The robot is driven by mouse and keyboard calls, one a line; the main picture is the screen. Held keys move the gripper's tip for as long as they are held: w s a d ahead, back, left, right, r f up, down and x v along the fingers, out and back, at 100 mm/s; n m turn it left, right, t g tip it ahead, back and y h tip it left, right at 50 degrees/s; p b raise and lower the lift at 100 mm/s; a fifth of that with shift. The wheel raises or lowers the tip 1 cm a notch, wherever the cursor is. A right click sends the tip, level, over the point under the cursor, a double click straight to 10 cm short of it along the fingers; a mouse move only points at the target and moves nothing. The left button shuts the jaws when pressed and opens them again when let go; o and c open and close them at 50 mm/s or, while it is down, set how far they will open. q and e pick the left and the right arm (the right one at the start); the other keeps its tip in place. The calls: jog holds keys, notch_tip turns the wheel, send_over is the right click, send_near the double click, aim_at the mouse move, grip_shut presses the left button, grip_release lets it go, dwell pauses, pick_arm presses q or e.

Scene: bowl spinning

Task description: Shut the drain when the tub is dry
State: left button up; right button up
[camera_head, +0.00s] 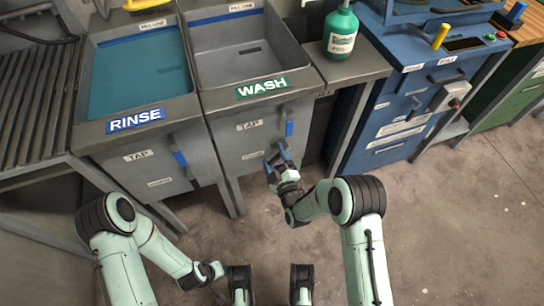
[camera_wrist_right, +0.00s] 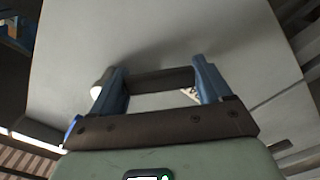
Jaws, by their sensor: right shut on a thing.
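The wash tub (camera_head: 290,68), with a green WASH sign (camera_head: 263,88), shows a bare grey floor and no visible water. A small dark mark (camera_head: 249,51) lies on its floor. A blue tap handle (camera_head: 289,128) is on its front, by a TAP label (camera_head: 249,125). My right gripper (camera_head: 279,160) is low at the front of this tub, below that handle. In the right wrist view its blue fingers (camera_wrist_right: 157,76) are shut on a dark bar (camera_wrist_right: 160,82) in front of a pale panel. My left gripper (camera_head: 212,270) is low, away from the tubs; its fingers are unclear.
The rinse tub (camera_head: 88,128) on the left holds teal water (camera_head: 140,78). A green bottle (camera_head: 341,32) stands on the counter to the right. A blue cabinet machine (camera_head: 400,110) is farther right. A slatted rack (camera_head: 35,100) is at far left. The floor at right is open.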

jog(key=n, duration=0.1)
jog(key=d+n, duration=0.1)
jog(key=f+n, duration=0.1)
jog(key=shift+w+d+f+n, duration=0.1)
jog(key=shift+w+d+n, duration=0.2)
jog(key=shift+n, duration=0.1)
pick_arm(q)
jog(key=shift+w+r, duration=0.2)
jog(key=shift+w, duration=0.05)
pick_arm(e)
jog(key=shift+w+d+f+n, duration=0.15)
jog(key=shift+d+n, duration=0.4)
jog(key=shift+n, duration=0.5)
jog(key=shift+w+d+f+n, duration=0.15)
jog(key=shift+d+n, duration=0.4)
jog(key=shift+n, duration=0.5)
jog(key=shift+d, duration=0.1)
jog(key=o, duration=1.4)
jog(key=shift+r, duration=0.1)
